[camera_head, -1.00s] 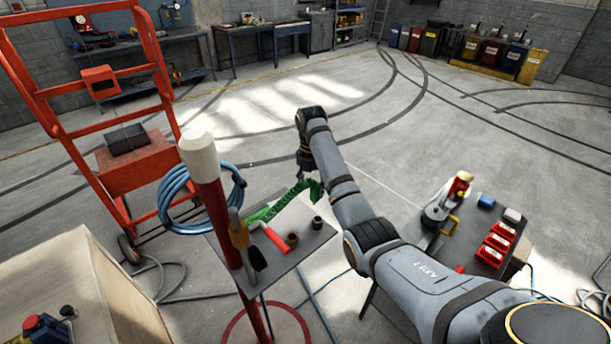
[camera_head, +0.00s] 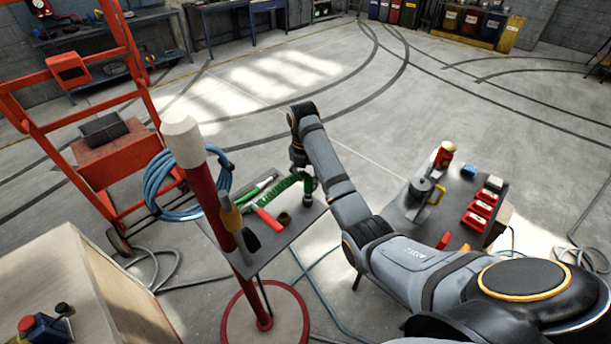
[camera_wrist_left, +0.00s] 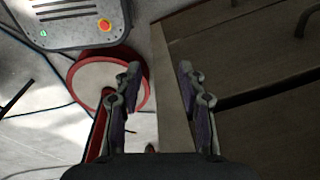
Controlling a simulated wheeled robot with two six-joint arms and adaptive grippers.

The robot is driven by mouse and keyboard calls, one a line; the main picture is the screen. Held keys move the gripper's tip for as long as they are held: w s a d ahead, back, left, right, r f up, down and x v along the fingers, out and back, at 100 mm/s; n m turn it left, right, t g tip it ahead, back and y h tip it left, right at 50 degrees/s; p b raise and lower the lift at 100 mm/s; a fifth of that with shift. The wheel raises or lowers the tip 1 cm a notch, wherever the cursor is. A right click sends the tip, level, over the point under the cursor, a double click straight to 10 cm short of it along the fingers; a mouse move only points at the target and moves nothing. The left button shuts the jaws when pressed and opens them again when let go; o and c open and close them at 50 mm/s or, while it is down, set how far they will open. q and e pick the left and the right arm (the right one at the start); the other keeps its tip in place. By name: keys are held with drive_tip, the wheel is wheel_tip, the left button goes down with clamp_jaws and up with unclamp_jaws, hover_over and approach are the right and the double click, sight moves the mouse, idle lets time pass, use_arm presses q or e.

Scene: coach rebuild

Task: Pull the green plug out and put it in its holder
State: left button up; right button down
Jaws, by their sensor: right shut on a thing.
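A green coiled cord (camera_head: 284,188) lies over the small grey tray table (camera_head: 272,248) and rises at its right end beside my right gripper (camera_head: 299,168). My right gripper is at the table's far side, pointing down, small and partly hidden by its own arm. It is shut on the green plug at the cord's end, though the plug itself is hard to make out. A dark cylinder (camera_head: 307,201) and a brown ring-like cup (camera_head: 284,218) stand on the table; I cannot tell which is the holder. My left gripper (camera_wrist_left: 158,85) is open and empty in the left wrist view.
A red post with a white cap (camera_head: 183,140) and a blue hose coil (camera_head: 165,185) stands in front of the table. A red-handled tool (camera_head: 268,221) lies on it. An orange hand truck (camera_head: 100,150) is at left. A second table (camera_head: 455,205) with red bins stands at right.

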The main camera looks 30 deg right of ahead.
drive_tip(key=shift+w+a, duration=0.1)
use_arm(q)
drive_tip(key=shift+w+d, duration=0.15)
drive_tip(key=shift+w, duration=0.1)
idle(0.7)
drive_tip(key=shift+w, duration=0.2)
use_arm(e)
drive_tip(key=shift+f, duration=1.6)
drive_tip(key=c, duration=0.6)
unclamp_jaws()
drive_tip(key=shift+o, duration=0.2)
